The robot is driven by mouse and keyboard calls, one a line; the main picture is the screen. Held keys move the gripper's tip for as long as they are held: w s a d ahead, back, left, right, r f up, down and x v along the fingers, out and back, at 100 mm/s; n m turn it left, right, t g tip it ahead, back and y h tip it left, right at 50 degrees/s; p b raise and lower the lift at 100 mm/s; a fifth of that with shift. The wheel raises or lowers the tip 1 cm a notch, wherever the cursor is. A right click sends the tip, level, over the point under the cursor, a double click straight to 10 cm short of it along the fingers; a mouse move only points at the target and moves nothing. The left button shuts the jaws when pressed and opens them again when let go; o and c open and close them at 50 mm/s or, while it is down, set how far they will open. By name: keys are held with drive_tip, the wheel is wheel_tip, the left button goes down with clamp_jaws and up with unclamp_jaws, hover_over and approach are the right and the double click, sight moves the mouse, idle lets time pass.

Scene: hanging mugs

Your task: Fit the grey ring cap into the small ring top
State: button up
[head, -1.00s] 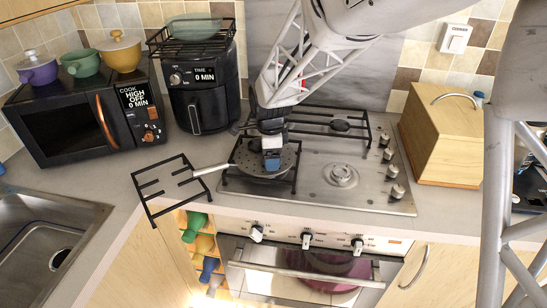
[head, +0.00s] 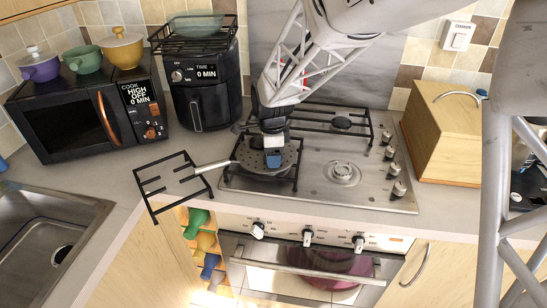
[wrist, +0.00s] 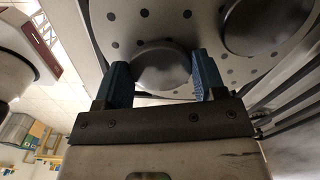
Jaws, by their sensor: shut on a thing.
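My gripper (head: 273,164) is over a grey pan (head: 250,160) with dark spots, on the left front of the hob. In the wrist view my gripper's blue fingers (wrist: 161,80) are shut on a round grey cap (wrist: 161,66), one on each side. The spotted surface lies close beyond the cap; I cannot tell if they touch. The fingers and arm hide the cap in the head view. The small ring top (head: 342,173) is at the right front of the hob, silvery and uncovered by a grate.
A black grate (head: 172,182) lies on the counter left of the hob. The pan's pale handle (head: 212,167) points left. Another round dark disc (wrist: 262,25) shows in the wrist view. Knobs (head: 396,190) line the hob's right edge. A wooden bread bin (head: 445,135) stands right.

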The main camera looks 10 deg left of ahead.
drive_tip(key=shift+r, duration=0.1)
drive_tip(key=shift+r, duration=0.45)
wheel_tip(320, 180, up, 3)
drive_tip(key=shift+s+f, duration=0.15)
drive_tip(key=shift+f, duration=0.05)
drive_tip(key=s+d, duration=0.3)
drive_tip(key=s, duration=0.4)
drive_tip(key=s+d+r, duration=0.1)
drive_tip(key=s+d, duration=0.3)
drive_tip(key=s, duration=0.3)
drive_tip(key=shift+r, duration=0.15)
drive_tip(key=shift+o, duration=1.4)
drive_tip(key=c, duration=0.4)
drive_tip(key=shift+d, duration=0.15)
drive_tip(key=shift+c, duration=0.2)
